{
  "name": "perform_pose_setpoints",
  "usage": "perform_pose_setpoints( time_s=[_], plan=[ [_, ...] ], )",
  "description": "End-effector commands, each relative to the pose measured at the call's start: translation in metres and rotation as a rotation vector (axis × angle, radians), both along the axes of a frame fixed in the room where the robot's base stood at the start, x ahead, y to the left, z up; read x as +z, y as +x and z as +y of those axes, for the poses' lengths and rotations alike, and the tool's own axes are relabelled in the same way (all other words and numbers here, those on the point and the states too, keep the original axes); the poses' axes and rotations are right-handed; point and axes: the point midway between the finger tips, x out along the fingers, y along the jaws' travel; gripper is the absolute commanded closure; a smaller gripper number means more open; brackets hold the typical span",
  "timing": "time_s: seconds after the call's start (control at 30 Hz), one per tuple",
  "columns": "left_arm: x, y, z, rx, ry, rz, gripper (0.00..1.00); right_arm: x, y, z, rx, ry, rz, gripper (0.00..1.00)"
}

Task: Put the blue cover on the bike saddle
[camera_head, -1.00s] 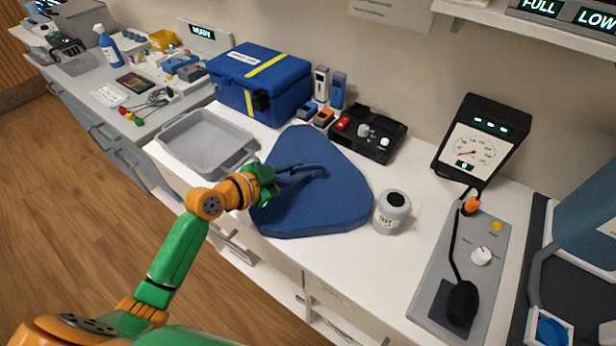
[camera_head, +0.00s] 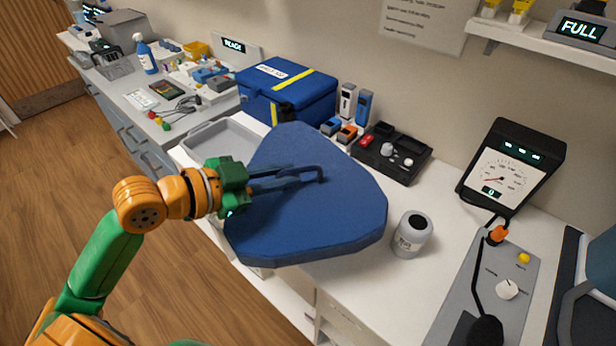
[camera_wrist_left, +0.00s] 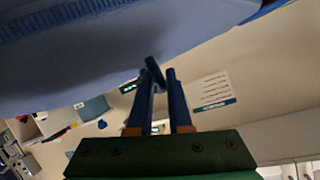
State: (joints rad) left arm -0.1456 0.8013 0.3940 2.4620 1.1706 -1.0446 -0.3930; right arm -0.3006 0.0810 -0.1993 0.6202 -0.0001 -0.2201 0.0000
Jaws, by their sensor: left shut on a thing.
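The blue cover (camera_head: 330,220) is a thick, rounded triangular piece. In the head view it is raised and tilted above the white counter, in front of the blue box. My left gripper (camera_head: 318,174) comes in from the left with its dark fingers across the top of the cover and is shut on it. In the left wrist view the fingers (camera_wrist_left: 163,75) reach up to the cover (camera_wrist_left: 90,55), which fills the upper part; the exact grip is hard to see. I see no bike saddle, and my right gripper is not in view.
A grey tray (camera_head: 205,138) lies partly behind the cover. A blue box with a yellow stripe (camera_head: 287,88), a black organiser (camera_head: 410,165), a grey labelled jar (camera_head: 411,236) and a gauge unit (camera_head: 508,170) stand on the counter. The counter's front edge is close below.

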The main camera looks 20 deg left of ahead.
Motion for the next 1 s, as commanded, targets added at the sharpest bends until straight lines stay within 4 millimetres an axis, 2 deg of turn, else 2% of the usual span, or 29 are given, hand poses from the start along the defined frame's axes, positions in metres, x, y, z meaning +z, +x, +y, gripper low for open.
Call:
perform_pose_setpoints(
  time_s=[0.1,0.3,0.53,0.67,0.8,1.0],
  plan=[
    [0.018,-0.017,0.004,-0.003,-0.008,0.009,1.0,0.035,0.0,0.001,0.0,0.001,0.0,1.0],
    [0.026,-0.037,0.012,-0.003,-0.008,0.004,1.0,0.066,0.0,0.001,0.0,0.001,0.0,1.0],
    [0.022,-0.045,0.014,-0.016,0.0,0.001,1.0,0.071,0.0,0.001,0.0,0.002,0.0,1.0],
    [0.022,-0.058,-0.005,-0.2,0.004,0.018,1.0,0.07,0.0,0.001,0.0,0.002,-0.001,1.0],
    [0.031,-0.075,-0.022,-0.376,-0.002,-0.005,1.0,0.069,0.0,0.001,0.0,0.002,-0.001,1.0],
    [0.031,-0.078,-0.024,-0.405,-0.001,-0.003,1.0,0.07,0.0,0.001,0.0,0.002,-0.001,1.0]
  ],
)
